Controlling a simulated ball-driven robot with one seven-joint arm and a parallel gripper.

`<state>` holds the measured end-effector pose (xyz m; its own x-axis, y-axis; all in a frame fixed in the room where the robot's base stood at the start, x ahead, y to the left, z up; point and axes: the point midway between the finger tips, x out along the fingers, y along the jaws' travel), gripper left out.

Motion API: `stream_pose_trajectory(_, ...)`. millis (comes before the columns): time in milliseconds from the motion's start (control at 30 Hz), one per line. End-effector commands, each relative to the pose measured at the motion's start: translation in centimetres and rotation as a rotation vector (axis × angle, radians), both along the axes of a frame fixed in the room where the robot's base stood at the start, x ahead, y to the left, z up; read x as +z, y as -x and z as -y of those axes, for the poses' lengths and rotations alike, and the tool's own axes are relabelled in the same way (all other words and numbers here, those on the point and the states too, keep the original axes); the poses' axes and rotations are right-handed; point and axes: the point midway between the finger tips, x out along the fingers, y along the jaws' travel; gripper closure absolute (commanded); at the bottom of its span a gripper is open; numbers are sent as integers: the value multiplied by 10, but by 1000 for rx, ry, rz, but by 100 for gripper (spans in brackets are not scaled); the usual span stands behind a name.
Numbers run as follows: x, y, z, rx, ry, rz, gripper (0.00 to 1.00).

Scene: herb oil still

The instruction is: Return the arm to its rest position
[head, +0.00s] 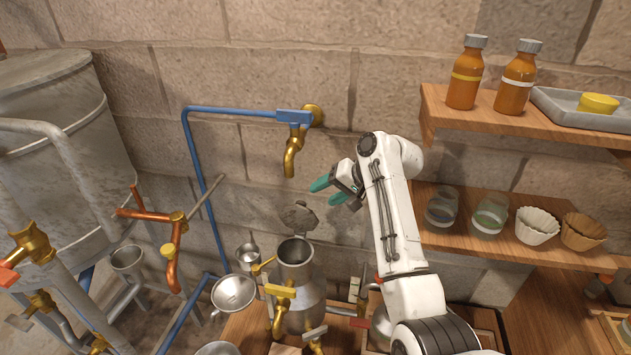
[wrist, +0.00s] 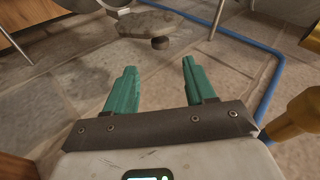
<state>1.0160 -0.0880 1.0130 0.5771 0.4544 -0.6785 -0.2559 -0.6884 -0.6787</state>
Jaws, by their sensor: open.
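My gripper (head: 330,190) has green fingers and is at the end of my raised white arm. In the head view it is in the air in front of the stone wall, below and right of the brass tap and above right of the metal can. In the wrist view the two green fingers (wrist: 158,88) are apart with nothing between them. My arm rises from the bottom right and bends at the top, in front of the shelves' left ends.
A brass tap (head: 292,155) with a blue handle is near my gripper. An open metal can (head: 296,268) stands below. Wooden shelves (head: 530,128) with amber bottles (head: 466,75), jars (head: 490,215) and paper cups (head: 537,226) are at right. A large metal tank (head: 60,150) is at left.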

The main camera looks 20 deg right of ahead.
Motion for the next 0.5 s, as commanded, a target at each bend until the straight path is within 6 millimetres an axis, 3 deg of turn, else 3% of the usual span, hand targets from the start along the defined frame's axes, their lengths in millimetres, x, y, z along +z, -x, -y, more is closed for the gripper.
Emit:
stream_pose_trajectory(167,-1,1,0,1,2,-1,45)
stream_pose_trajectory(267,-16,11,-1,7,20,-15,45)
stream_pose_trajectory(367,-45,35,-3,22,70,-42,45)
stream_pose_trajectory(500,-100,92,-6,63,176,-101,45)
